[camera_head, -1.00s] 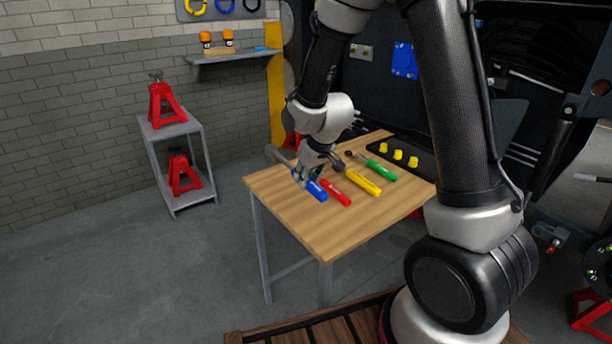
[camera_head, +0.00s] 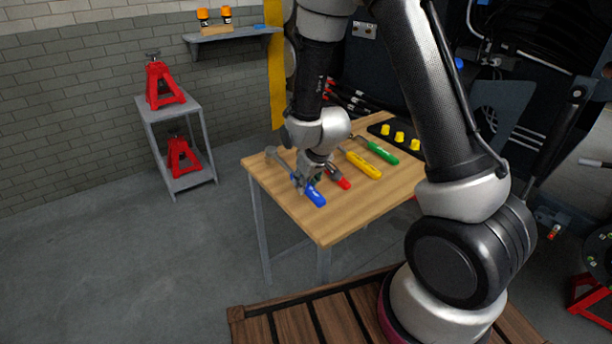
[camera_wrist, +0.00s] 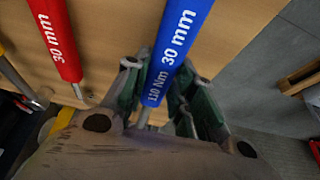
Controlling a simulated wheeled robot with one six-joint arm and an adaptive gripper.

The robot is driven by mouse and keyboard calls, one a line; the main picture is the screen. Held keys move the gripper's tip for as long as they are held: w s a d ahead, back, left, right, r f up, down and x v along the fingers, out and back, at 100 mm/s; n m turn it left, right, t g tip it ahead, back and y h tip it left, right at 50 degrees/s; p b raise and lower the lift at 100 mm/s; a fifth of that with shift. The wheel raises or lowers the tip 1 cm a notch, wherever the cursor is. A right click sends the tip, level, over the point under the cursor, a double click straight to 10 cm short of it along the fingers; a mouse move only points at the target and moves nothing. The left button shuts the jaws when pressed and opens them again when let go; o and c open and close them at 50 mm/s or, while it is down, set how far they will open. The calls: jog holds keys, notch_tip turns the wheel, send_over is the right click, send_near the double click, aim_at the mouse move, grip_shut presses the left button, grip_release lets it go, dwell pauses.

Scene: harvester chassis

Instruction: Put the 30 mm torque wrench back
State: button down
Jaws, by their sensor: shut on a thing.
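My gripper (camera_head: 303,184) is over the wooden table, pointing down. It is shut on the blue-handled torque wrench (camera_head: 315,196). In the wrist view its fingers (camera_wrist: 164,88) sit on both sides of the blue handle (camera_wrist: 178,38), which reads "110 Nm" and "30 mm". The grey head (camera_head: 272,153) of this wrench shows near the left rear table edge. I cannot tell whether the wrench touches the table. A red-handled wrench (camera_head: 340,180) lies just right of it; its handle (camera_wrist: 58,38) also reads "30 mm". My gripper partly hides the red one.
A yellow-handled tool (camera_head: 363,166) and a green-handled tool (camera_head: 383,152) lie farther right on the table (camera_head: 290,205). A black tray with yellow pieces (camera_head: 400,138) is at the back. The front of the table is clear. A shelf stand with red jack stands (camera_head: 162,84) is at left.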

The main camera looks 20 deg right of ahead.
jog(key=shift+f, duration=0.1)
jog(key=c, duration=1.1)
grip_release()
